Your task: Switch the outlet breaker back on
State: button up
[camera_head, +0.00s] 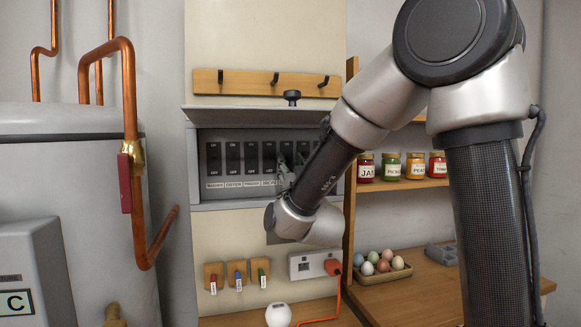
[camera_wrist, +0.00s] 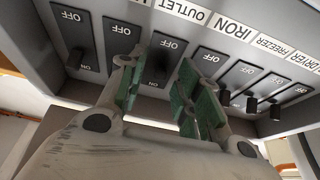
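The breaker panel (camera_head: 205,140) is a grey box on the wall with a row of black switches; its labels show upside down in the wrist view. The outlet breaker (camera_wrist: 160,60), in line with the OUTLET label (camera_wrist: 186,15), has its dark lever between my fingers, closer to the OFF mark than its neighbours' levers. My gripper (camera_wrist: 163,82) is open, its green pads left and right of that lever. Contact cannot be told. In the head view my gripper (camera_head: 286,178) is at the panel, and my wrist and arm hide its right part.
Neighbouring breakers (camera_wrist: 76,58) stand close on both sides, levers away from OFF. The raised panel cover (camera_head: 250,114) juts out above. Jars (camera_head: 391,168) and a tray of eggs (camera_head: 383,273) are at right. An orange plug (camera_head: 332,267) sits in a wall outlet below.

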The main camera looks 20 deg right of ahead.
grip_shut()
jog(key=shift+s+r+g, duration=0.15)
jog(key=shift+r+g, duration=0.4)
jog(key=shift+g, duration=0.25)
jog(key=shift+d+r+g, duration=0.1)
jog(key=shift+r+g, duration=0.15)
jog(key=shift+g, duration=0.45)
jog(key=shift+r+g, duration=0.1)
jog(key=shift+g, duration=0.5)
grip_release()
jog(key=shift+s, duration=0.15)
